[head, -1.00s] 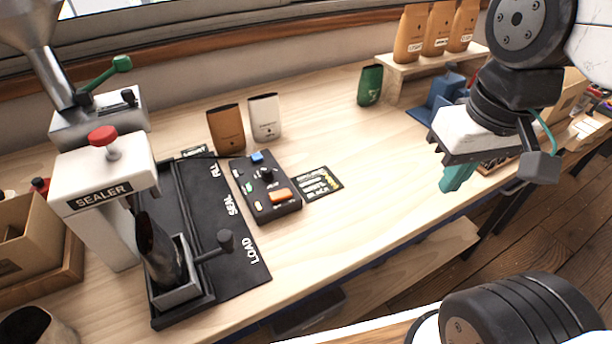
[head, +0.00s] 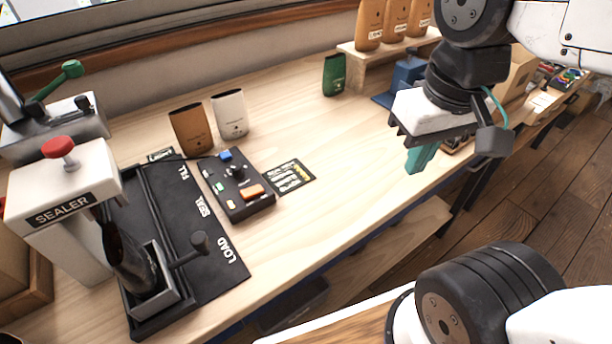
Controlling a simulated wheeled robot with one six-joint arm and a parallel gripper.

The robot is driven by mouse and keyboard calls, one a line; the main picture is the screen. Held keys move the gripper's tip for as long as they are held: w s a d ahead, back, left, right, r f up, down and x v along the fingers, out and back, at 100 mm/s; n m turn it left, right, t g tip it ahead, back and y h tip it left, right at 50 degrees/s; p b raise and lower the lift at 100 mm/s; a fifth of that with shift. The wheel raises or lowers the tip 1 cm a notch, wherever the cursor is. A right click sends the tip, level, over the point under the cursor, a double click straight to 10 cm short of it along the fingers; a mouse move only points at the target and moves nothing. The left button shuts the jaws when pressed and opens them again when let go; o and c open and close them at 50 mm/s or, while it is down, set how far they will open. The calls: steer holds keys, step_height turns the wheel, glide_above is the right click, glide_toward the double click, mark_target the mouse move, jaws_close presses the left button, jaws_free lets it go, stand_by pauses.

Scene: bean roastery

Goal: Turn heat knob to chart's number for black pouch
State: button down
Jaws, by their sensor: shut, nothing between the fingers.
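The black control box (head: 245,208) lies on the bench left of centre, with a dark knob (head: 236,172), a blue button and an orange switch on it. The knob's setting is too small to read. The chart (head: 289,177) is a small black card with yellow and white lines, flat to the right of the box; its numbers are not legible. The black pouch (head: 124,254) stands in the metal holder (head: 155,297) on the sliding mat by the sealer. My gripper (head: 421,160), with teal fingers, is shut and empty above the bench's front edge, well right of the chart.
The sealer (head: 62,195) with its red knob stands at left. Brown (head: 190,131) and white (head: 230,115) pouches stand behind the box, a green pouch (head: 334,75) farther back. Bench between chart and my gripper is clear.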

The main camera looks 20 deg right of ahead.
steer(key=c, duration=2.1)
jaws_free()
steer(key=shift+c, duration=0.2)
steer(key=o, duration=0.6)
steer(key=shift+a, duration=0.1)
steer(key=shift+c, duration=0.2)
steer(key=o, duration=0.4)
steer(key=shift+w+a+f, duration=0.1)
steer(key=shift+a+f, duration=0.15)
steer(key=shift+f, duration=0.05)
steer(key=n+g, duration=0.2)
steer(key=n, duration=1.4)
glide_above(236, 167)
step_height(236, 167, down, 8)
steer(key=shift+f, duration=0.15)
steer(key=shift+t, duration=0.3)
steer(key=shift+f+n, duration=0.1)
steer(key=shift+n, duration=0.2)
step_height(236, 167, down, 8)
steer(key=shift+r, duration=0.2)
